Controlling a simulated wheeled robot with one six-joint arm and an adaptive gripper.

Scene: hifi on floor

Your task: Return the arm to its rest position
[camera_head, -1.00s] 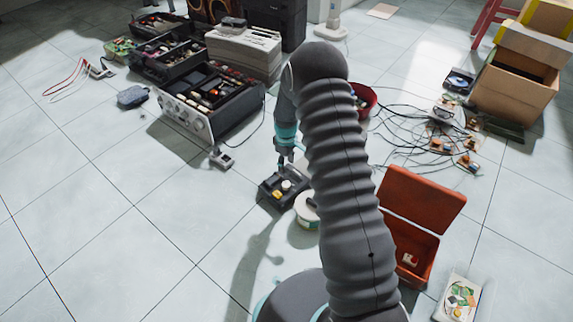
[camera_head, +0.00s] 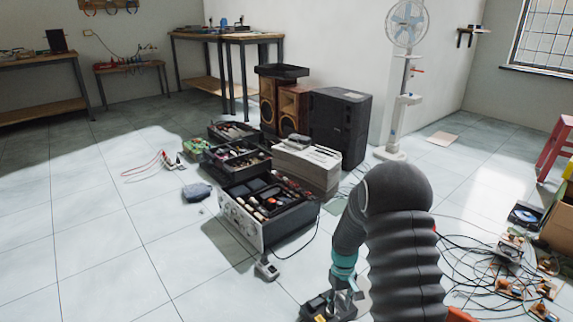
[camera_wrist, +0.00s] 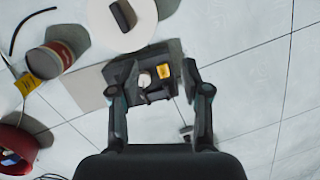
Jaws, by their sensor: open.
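My gripper (camera_wrist: 152,82) is open in the wrist view, its two dark fingers spread apart with nothing held between them. A small black device (camera_wrist: 145,84) with a white round knob and a yellow patch lies beyond the fingertips, partly framed by them. In the head view my gripper (camera_head: 345,290) points down at the bottom edge, close to the same black device (camera_head: 318,308). How high it is above the device I cannot tell. My arm is bent, with its elbow raised in front of the camera and hiding part of the floor.
An open hi-fi unit (camera_head: 266,212), parts trays (camera_head: 235,160), a pale stacked unit (camera_head: 308,160) and a black speaker (camera_head: 340,125) stand behind. Cables and small boards (camera_head: 510,288) lie right. A white round object (camera_wrist: 122,38) is near the device.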

